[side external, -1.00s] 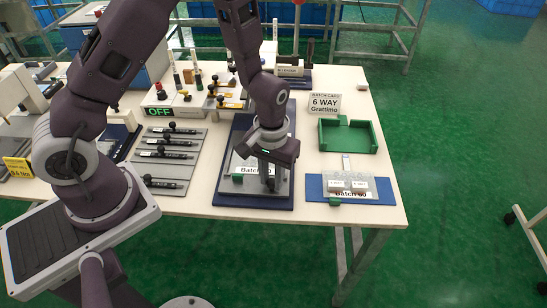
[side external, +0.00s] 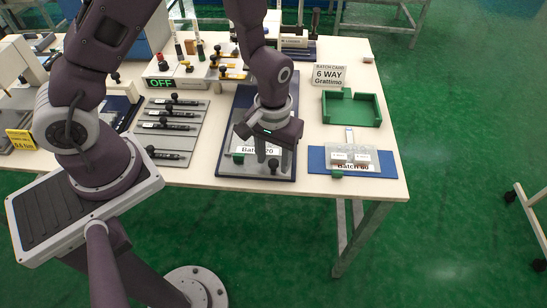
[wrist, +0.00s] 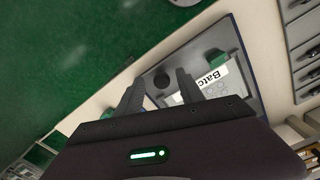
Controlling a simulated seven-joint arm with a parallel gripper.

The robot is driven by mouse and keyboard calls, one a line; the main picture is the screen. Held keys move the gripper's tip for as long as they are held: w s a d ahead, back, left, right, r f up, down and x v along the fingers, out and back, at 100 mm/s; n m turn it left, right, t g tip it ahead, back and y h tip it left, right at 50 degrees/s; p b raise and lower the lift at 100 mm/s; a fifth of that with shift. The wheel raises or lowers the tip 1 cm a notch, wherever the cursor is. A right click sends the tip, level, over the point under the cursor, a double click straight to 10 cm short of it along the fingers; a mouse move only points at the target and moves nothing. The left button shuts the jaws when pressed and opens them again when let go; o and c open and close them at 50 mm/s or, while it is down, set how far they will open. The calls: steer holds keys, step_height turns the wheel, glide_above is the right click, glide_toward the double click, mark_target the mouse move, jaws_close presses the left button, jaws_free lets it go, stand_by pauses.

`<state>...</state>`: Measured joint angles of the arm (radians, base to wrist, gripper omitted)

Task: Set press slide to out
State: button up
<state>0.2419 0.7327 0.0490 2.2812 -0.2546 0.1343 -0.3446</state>
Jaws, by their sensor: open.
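The press slide appears to be the grey plate (side external: 245,166) on the dark blue base (side external: 226,173), in the middle of the table. It has a dark round knob (side external: 273,166) at its front, a "Batch 20" label and a green tab (side external: 237,159). My gripper (side external: 265,157) is open and points down over the front of the plate, close to the knob. In the wrist view the knob (wrist: 162,81) shows between the two spread fingers (wrist: 160,79), with nothing gripped. I cannot tell how far the fingertips are from it.
To the right are a blue mat (side external: 316,160) with a "Batch 60" card and an open green tray (side external: 326,113). To the left is a grey rack (side external: 182,134) with several black-knobbed bars. A display box (side external: 160,83) behind reads OFF. The table's front edge is close.

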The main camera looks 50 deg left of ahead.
step_height(320, 180, up, 7)
steer(key=shift+f, duration=0.2)
steer(key=s+a+r+m+t+h, duration=0.1)
steer(key=s+r, duration=0.2)
steer(key=r, duration=0.5)
steer(key=s+a+r+m+t, duration=0.1)
steer(key=s+a+r+t, duration=0.1)
steer(key=r, duration=0.6)
steer(key=s+a+r+m+t, duration=0.1)
steer(key=s+r, duration=0.1)
steer(key=s, duration=0.3)
steer(key=s+a+r+m+t+y, duration=0.1)
steer(key=s+a+r, duration=0.1)
steer(key=s, duration=0.3)
steer(key=shift+r+m+t, duration=0.3)
steer(key=shift+r, duration=0.45)
